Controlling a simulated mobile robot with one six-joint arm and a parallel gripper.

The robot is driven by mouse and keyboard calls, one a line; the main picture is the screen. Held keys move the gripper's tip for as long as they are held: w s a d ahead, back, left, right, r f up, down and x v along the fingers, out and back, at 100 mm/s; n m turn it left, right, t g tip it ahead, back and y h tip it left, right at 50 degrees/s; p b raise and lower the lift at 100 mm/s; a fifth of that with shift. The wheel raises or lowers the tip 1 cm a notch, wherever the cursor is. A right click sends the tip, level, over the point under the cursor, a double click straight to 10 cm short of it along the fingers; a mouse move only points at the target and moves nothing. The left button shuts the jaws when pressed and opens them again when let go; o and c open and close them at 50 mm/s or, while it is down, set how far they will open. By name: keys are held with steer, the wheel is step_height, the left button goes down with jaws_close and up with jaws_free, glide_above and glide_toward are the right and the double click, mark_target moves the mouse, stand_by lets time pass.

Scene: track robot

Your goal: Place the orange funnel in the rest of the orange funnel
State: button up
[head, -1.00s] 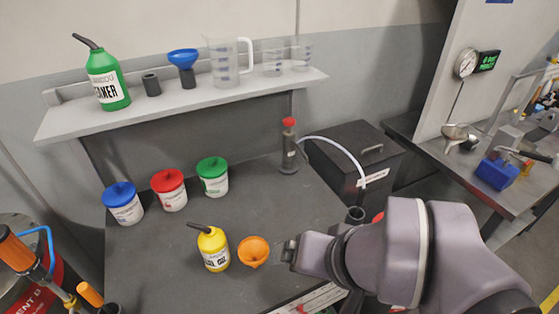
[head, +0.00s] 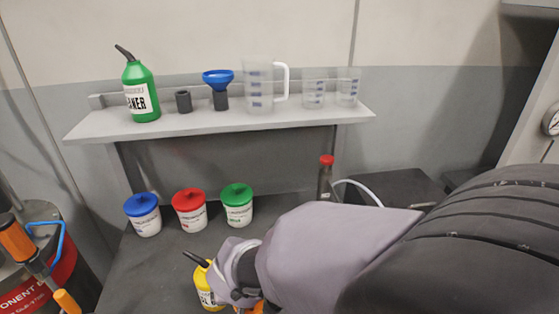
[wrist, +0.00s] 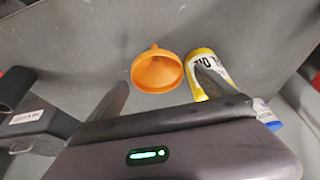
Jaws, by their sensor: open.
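The orange funnel (wrist: 157,72) shows in the wrist view on the grey bench, its wide mouth toward the camera. It lies ahead of and between the fingers of my open, empty gripper (wrist: 161,80), apart from them as far as I can see. In the head view only a sliver of orange (head: 258,308) shows below my arm, and the fingers are hidden. On the shelf a short, empty dark cylinder (head: 184,102) stands left of a blue funnel (head: 218,78), which sits in a similar dark holder (head: 220,100). I cannot tell for sure which is the orange funnel's rest.
A yellow bottle (head: 206,288) stands close beside the funnel, behind the right finger in the wrist view (wrist: 205,72). Blue (head: 143,215), red (head: 189,210) and green-lidded (head: 237,206) tubs stand on the bench. The shelf (head: 150,128) also holds a green bottle (head: 141,90) and clear jugs.

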steer(key=b+x, duration=0.1)
steer(key=x, duration=0.2)
steer(key=b+x, duration=0.1)
steer(key=x, duration=0.1)
steer(key=shift+s+d+f+b, duration=0.2)
steer(key=shift+f+b, duration=0.1)
steer(key=shift+b, duration=0.05)
steer(key=shift+w+a+f, duration=0.1)
steer(key=shift+w+f, duration=0.1)
steer(key=shift+f, duration=0.05)
steer(key=shift+r, duration=0.2)
steer(key=shift+c, duration=0.2)
steer(key=c, duration=1.5)
steer(key=shift+r, duration=0.1)
